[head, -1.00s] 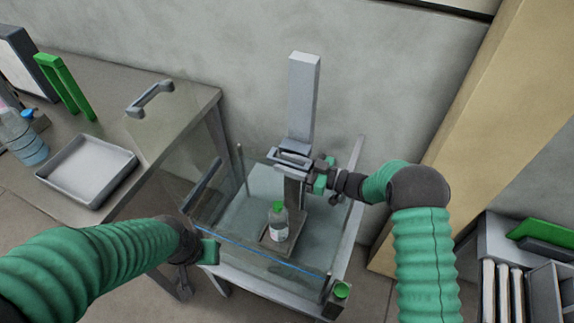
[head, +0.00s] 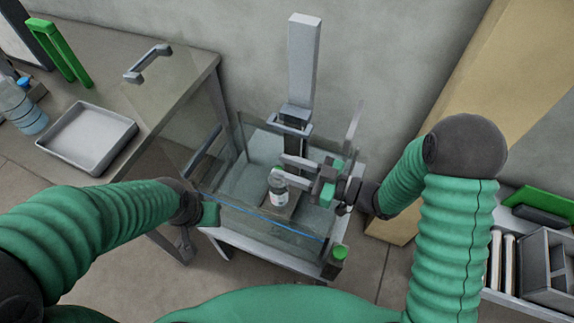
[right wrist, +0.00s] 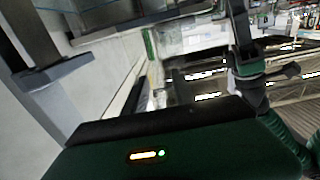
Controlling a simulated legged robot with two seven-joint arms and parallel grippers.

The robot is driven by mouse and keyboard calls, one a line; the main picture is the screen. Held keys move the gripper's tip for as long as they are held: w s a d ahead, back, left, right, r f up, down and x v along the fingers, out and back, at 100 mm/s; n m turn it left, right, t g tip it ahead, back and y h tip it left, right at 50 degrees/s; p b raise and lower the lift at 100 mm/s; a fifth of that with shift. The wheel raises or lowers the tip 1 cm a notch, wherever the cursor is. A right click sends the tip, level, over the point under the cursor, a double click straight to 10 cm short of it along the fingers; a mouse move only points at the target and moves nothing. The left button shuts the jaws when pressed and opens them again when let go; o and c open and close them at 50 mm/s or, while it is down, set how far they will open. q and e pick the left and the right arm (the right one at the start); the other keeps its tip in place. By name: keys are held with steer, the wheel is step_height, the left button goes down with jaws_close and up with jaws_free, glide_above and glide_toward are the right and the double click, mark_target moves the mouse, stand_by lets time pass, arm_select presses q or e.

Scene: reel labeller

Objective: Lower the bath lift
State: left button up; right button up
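The bath lift's grey column (head: 303,65) stands at the back of a glass-walled bath (head: 235,185). Its carriage carries a grey bar handle (head: 290,127). A small bottle (head: 278,190) with a white label stands upright on the lift's platform (head: 291,208), low inside the bath walls; its cap is partly hidden by my gripper. My right gripper (head: 287,171) is open and empty, its two fingers apart, in front of and below the handle, overlapping the bottle in view. My left gripper (head: 205,222) is at the bath's front left corner; its fingers are too unclear to read.
A metal table (head: 180,85) at left carries a grey tray (head: 88,138), a blue bottle (head: 25,110) and a green stand (head: 62,50). A green-topped post (head: 339,253) marks the bath's front right corner. A rack (head: 540,265) stands at right, beside a tan panel (head: 470,110).

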steer(key=shift+o, duration=1.1)
steer(key=shift+m, duration=0.3)
steer(key=m+t+h+b, duration=0.3)
steer(key=m+t+h, duration=0.7)
steer(key=m, duration=1.6)
glide_toward(289, 132)
steer(key=p+x, duration=0.1)
steer(key=x, duration=1)
steer(key=shift+f, duration=0.15)
steer(key=shift+c, duration=0.4)
